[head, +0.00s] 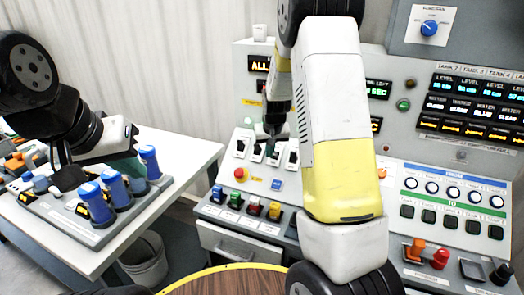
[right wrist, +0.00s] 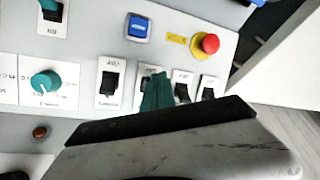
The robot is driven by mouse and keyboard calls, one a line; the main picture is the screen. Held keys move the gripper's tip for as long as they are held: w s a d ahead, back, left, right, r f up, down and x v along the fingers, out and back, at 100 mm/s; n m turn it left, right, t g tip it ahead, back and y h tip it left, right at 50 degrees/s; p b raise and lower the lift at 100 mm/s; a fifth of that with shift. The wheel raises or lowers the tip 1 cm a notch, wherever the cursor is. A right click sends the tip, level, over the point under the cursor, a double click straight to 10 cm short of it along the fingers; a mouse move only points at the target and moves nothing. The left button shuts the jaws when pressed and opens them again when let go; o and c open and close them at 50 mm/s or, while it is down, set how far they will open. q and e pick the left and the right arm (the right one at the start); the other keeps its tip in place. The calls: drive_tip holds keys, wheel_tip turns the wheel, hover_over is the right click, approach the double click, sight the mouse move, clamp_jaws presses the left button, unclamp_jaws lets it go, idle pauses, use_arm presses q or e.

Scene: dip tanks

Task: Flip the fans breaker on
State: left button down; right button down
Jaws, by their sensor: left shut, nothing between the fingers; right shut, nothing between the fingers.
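A row of several black breaker switches on white plates shows on the sloped panel in the head view, with its rightmost switch (head: 293,157) clear of my gripper. Their labels are too small to read, so I cannot tell which one is the fans breaker. My right gripper (head: 273,148) is shut and empty, its tip at the second switch from the right. In the right wrist view its teal fingertips (right wrist: 157,92) partly cover that switch; contact cannot be told. A neighbouring switch (right wrist: 108,83) is uncovered. My left gripper (head: 128,168) is shut and empty above the left table.
A red emergency button (head: 240,173) and blue button (head: 277,184) sit just below the switches. Coloured rockers (head: 254,207) line the front edge. Blue-topped handles (head: 114,185) stand on the left table (head: 188,150). A bin (head: 143,258) is beneath.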

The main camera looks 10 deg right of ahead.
drive_tip(key=shift+f, duration=0.3)
drive_tip(key=shift+f, duration=1.35)
drive_tip(key=shift+w+d+r, duration=0.2)
drive_tip(key=shift+w+d, duration=0.15)
drive_tip(key=shift+w, duration=0.15)
